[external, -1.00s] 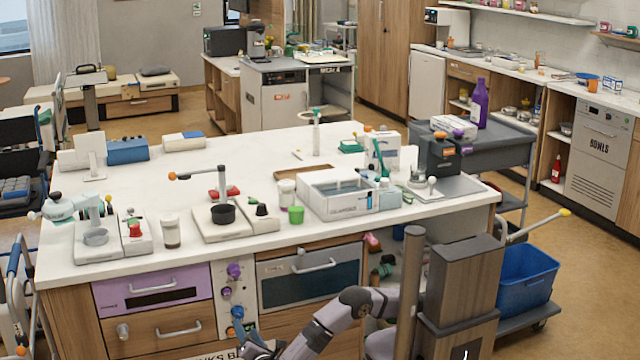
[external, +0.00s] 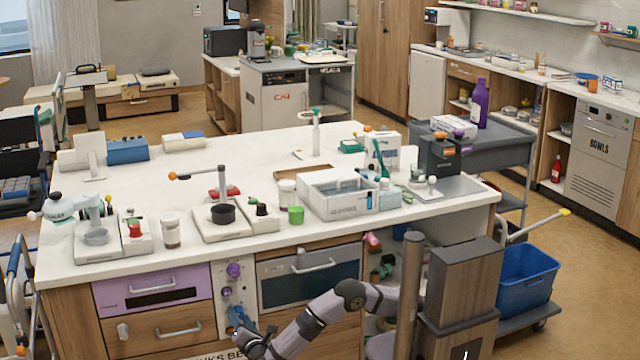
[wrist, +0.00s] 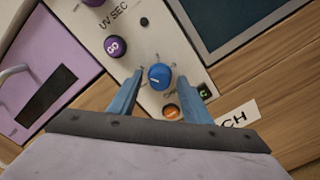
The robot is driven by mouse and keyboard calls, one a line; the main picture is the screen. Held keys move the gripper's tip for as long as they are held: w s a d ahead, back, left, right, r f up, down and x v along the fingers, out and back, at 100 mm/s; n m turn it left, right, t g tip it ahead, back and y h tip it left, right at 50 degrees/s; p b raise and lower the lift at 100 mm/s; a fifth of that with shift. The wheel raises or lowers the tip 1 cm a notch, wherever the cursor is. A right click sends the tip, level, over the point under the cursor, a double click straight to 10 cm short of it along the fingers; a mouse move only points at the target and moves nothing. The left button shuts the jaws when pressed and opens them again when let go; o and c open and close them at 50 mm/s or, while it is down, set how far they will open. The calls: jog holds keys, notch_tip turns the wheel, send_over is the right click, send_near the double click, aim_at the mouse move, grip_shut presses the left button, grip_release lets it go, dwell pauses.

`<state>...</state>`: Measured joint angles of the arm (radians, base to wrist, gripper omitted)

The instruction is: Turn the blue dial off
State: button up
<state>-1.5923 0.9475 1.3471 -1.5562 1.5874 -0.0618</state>
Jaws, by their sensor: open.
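The blue dial (wrist: 160,76) sits on the pale control panel (wrist: 122,68) in the wrist view, with a short white mark on its face. My gripper (wrist: 161,80) is open, with one blue finger on each side of the dial and a gap showing beside it. Whether a finger touches the dial cannot be told. In the external view my gripper (external: 238,318) is at the lower part of the panel and largely covers the blue dial there.
A purple dial (wrist: 115,46) is up and left of the blue one, and an orange dial (wrist: 171,111) is just below. A small green display (wrist: 203,90) is at the right. A purple drawer (external: 150,290) and an oven-like front (external: 309,283) flank the panel.

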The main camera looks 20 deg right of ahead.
jog(key=c, duration=1)
jog(key=shift+c, duration=0.2)
jog(key=shift+r+p, duration=0.1)
jog(key=shift+p, duration=0.45)
jog(key=n+p, duration=0.2)
jog(key=shift+r+p, duration=0.15)
jog(key=shift+p, duration=0.2)
jog(key=n+p, duration=0.2)
jog(key=p, duration=0.1)
jog(key=shift+n, duration=0.3)
jog(key=n+p, duration=0.3)
jog(key=shift+d+n, duration=0.1)
jog(key=shift+n, duration=0.2)
jog(key=shift+f+n+p, duration=0.15)
jog(key=shift+n+p, duration=0.4)
jog(key=shift+n, duration=0.35)
jog(key=shift+f+n+p, duration=0.15)
jog(key=shift+n+p, duration=0.4)
jog(key=shift+n, duration=0.35)
